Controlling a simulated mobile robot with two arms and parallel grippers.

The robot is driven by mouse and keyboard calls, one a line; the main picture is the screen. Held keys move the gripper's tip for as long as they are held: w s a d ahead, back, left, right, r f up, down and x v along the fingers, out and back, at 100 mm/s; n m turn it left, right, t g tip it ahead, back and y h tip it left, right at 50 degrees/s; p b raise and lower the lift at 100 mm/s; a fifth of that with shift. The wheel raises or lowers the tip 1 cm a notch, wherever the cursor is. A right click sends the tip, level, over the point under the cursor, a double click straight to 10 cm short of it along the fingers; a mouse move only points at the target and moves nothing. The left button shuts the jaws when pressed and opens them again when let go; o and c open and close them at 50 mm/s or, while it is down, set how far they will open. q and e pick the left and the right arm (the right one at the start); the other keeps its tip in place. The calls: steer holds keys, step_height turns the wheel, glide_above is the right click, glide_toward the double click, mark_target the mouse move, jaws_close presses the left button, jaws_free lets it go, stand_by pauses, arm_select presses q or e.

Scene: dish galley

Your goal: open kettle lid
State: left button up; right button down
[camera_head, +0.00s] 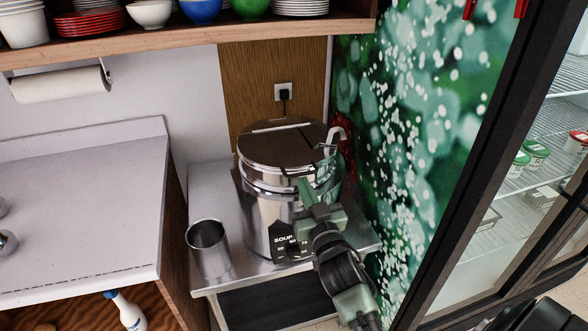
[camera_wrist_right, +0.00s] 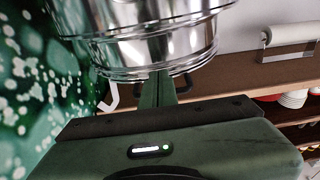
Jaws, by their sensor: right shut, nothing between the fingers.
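The soup kettle (camera_head: 266,212) is a shiny steel pot marked "SOUP" on a steel stand. Its round, mirror-like lid (camera_head: 275,143) lies flat on top, closed as far as I see. My right gripper (camera_head: 305,185) is at the kettle's front right, just below the lid's front edge, shut and empty. In the right wrist view its fingers (camera_wrist_right: 158,88) point at the kettle's steel rim (camera_wrist_right: 150,50); I cannot tell whether they touch it. The gripper and arm hide part of the kettle's front. My left gripper is not in view.
A steel cylinder (camera_head: 209,250) stands left of the kettle. A pale hooked handle (camera_head: 336,138) sticks up at the lid's right. A shelf (camera_head: 190,38) with dishes hangs above. A green patterned wall (camera_head: 400,110) and a glass-door fridge (camera_head: 500,180) are at right.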

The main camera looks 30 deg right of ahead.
mark_target(304, 173)
steer(key=shift+r, duration=0.1)
steer(key=r+p, duration=0.3)
steer(key=shift+w+d+r, duration=0.1)
steer(key=shift+w+r, duration=0.05)
steer(key=shift+w, duration=0.2)
steer(key=shift+r+p, duration=0.1)
steer(key=shift+p, duration=0.2)
steer(key=r+p, duration=0.1)
steer(key=w+r+p, duration=0.1)
steer(key=shift+d+r, duration=0.15)
steer(key=shift+r, duration=0.15)
steer(key=shift+w+p, duration=0.1)
steer(key=shift+p, duration=0.2)
steer(key=shift+r, duration=0.1)
